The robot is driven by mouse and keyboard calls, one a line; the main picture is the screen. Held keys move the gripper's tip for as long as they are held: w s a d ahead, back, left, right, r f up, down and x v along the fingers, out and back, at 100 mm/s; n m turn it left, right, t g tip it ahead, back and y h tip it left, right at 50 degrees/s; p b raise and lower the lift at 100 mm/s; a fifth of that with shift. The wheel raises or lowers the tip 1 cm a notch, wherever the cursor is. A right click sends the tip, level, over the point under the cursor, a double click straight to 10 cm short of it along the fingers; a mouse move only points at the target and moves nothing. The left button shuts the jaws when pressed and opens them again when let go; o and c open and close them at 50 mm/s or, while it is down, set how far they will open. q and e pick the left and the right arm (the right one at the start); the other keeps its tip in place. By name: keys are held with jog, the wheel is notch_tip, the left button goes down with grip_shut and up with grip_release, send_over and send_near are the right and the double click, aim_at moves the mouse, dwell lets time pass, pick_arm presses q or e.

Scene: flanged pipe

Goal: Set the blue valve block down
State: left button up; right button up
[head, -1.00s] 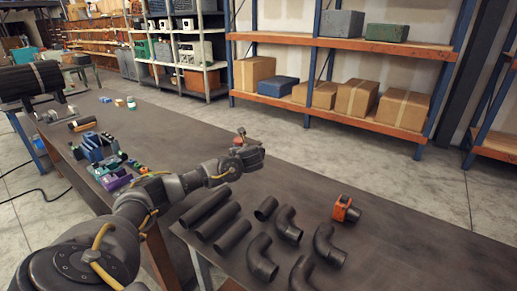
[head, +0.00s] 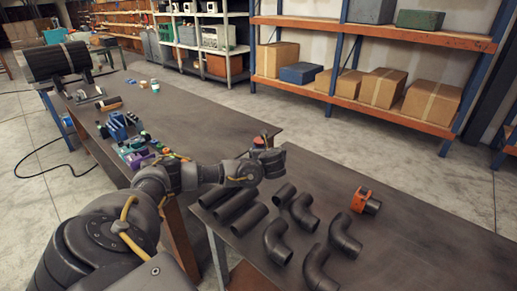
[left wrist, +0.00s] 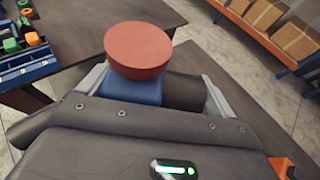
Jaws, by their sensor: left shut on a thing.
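The blue valve block (left wrist: 135,90) shows in the left wrist view, with a round red cap (left wrist: 138,45) on top. It sits between the two pale fingers of my left gripper (left wrist: 155,85), which is shut on it. A dark cylindrical part shows behind and to the right of the block. In the head view my left gripper (head: 268,160) is near the end of the long table, with the red cap (head: 258,141) showing just above it. The blue body is mostly hidden there. My right gripper is not in view.
Several dark pipes and elbows (head: 240,220) and an orange-collared fitting (head: 364,200) lie on the near table. Blue, green and purple parts (head: 128,140) cluster at the long table's left side. The long table's middle (head: 190,115) is clear.

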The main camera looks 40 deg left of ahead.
pick_arm(q)
jog(key=s+d+r+m+t+h+b, duration=0.1)
jog(key=d+r+m+t+h, duration=0.15)
jog(key=d, duration=0.85)
jog(key=s+d+r+m+t+h, duration=0.1)
jog(key=d+r+m+t+h, duration=0.15)
jog(key=d, duration=0.75)
jog(key=s+d+f+m+h+b, duration=0.2)
jog(key=s+d+b, duration=0.1)
jog(key=d+b, duration=0.1)
jog(key=s+d+f+m+h+b, duration=0.2)
jog(key=s+d+f+h+b, duration=0.1)
jog(key=d, duration=0.4)
jog(key=shift+s+d+f+m+b, duration=0.15)
jog(key=shift+s+f+m+b, duration=0.2)
jog(key=shift+s+b, duration=0.55)
jog(key=shift+w+r, duration=0.15)
jog(key=shift+w, duration=0.05)
